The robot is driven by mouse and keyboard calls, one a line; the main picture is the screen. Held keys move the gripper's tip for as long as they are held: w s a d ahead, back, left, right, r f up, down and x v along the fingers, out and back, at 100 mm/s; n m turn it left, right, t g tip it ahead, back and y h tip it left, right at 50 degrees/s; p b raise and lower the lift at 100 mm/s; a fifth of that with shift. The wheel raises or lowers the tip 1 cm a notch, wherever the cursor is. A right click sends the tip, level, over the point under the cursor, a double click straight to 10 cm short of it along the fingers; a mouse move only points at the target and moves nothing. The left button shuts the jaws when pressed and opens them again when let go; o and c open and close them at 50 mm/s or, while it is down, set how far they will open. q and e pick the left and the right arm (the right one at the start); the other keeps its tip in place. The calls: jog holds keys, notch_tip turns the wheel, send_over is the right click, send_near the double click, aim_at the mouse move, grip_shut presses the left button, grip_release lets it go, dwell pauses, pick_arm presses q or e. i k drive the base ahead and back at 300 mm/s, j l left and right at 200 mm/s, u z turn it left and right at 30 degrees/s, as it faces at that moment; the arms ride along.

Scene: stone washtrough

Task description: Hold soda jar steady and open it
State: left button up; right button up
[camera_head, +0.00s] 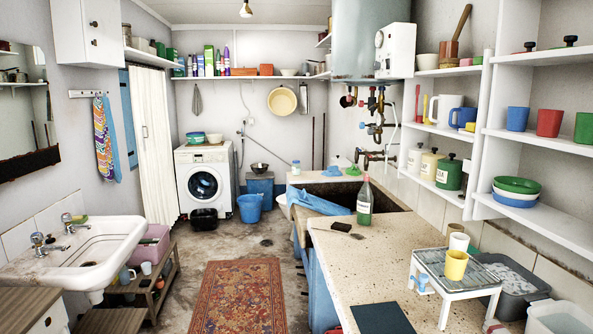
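Neither of my grippers is in view. I cannot tell for sure which vessel is the soda jar. Three lidded canisters stand upright on the lower right wall shelf: a white one (415,159), a yellow one (431,165) and a green one (448,174), each with a dark knob on top. A small white jar with a blue lid (296,168) stands at the far end of the stone trough. Any labels are too small to read. The lids appear to be on.
The speckled stone counter (380,258) holds a green bottle (364,202), a dark brush-like block (341,226) and a dark blue mat (382,318). A white stand (447,282) carries a yellow cup (456,265). The counter's middle is clear. A rug (237,298) lies on the floor left of the counter.

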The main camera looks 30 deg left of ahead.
aim_at(295, 167)
jog(key=i+j+u, duration=0.75)
jog(key=u, duration=0.15)
jog(key=i+j+u, duration=0.1)
jog(key=i+u, duration=0.3)
jog(key=i, duration=0.15)
jog(key=i+u, duration=0.15)
jog(key=i, duration=1.65)
jog(key=i+j, duration=0.1)
jog(key=i, duration=0.8)
jog(key=i+z, duration=0.1)
jog(key=i, duration=0.8)
